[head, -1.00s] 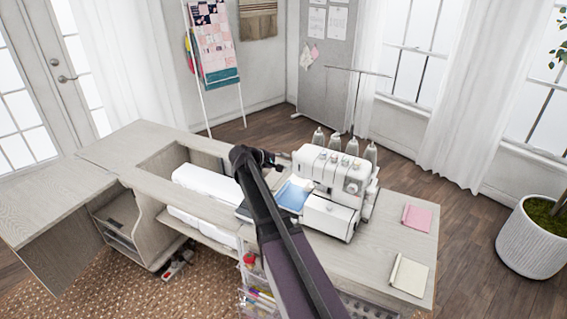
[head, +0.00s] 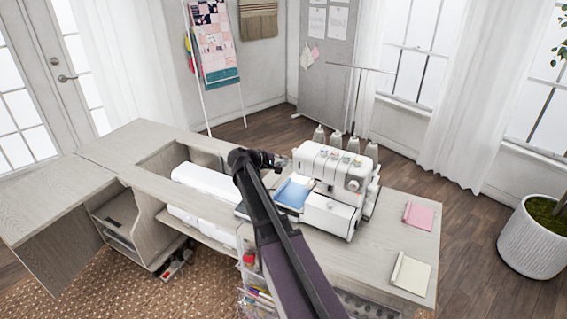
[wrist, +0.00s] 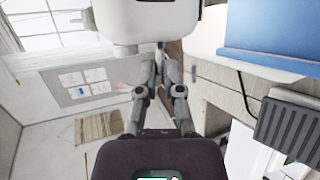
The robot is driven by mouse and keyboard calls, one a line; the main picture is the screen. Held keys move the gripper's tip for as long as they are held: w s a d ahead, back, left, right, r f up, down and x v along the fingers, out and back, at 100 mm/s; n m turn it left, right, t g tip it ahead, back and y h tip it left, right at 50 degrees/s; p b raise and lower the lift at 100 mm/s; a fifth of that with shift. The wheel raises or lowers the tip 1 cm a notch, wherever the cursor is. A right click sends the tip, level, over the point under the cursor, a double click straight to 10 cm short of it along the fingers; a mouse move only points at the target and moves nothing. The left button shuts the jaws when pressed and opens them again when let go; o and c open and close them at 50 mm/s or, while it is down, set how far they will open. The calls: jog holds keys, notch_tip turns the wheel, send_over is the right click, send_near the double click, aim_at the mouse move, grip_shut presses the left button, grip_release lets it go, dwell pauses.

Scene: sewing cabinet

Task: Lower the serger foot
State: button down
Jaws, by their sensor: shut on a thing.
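The white serger (head: 331,165) stands on the cabinet top, with blue fabric (head: 293,192) at its left front. My gripper (head: 277,160) is at the serger's left end, near its upper body. In the wrist view, the serger's white body (wrist: 140,18) fills the top centre. The two fingers of my gripper (wrist: 160,60) are close together just under it, shut on a small thin part that appears to be the foot lever. The fingers hide most of that part. The serger foot itself cannot be made out in either view.
A white sewing machine (head: 205,186) lies in the cabinet well at left. A pink pad (head: 419,215) and a cream notepad (head: 411,271) lie at right on the cabinet top (head: 375,245). A dark foot pedal (wrist: 288,125) shows in the wrist view. Thread cones (head: 336,139) stand behind the serger.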

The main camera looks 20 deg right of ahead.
jog(key=shift+s+a+f+m+t+h+b, duration=0.15)
jog(key=shift+f+h+b, duration=0.3)
jog(key=shift+b, duration=0.55)
jog(key=shift+s+a+f+m+t+h+b, duration=0.2)
jog(key=shift+f+b, duration=0.35)
jog(key=shift+b, duration=0.4)
notch_tip(320, 180, down, 2)
jog(key=m+h+b, duration=0.1)
jog(key=h+b, duration=0.2)
jog(key=b, duration=0.3)
jog(key=shift+w+t+b, duration=0.15)
jog(key=shift+t+b, duration=0.15)
jog(key=shift+t, duration=0.05)
jog(key=f+h+b, duration=0.1)
jog(key=b, duration=0.2)
jog(key=f+m+h+b, duration=0.1)
jog(key=b, duration=0.2)
jog(key=shift+d+h, duration=0.15)
jog(key=shift+h, duration=0.2)
jog(key=shift+w+d+f+m+h+b, duration=0.1)
jog(key=shift+m+h+b, duration=0.4)
jog(key=shift+b, duration=0.55)
jog(key=c, duration=0.8)
grip_release()
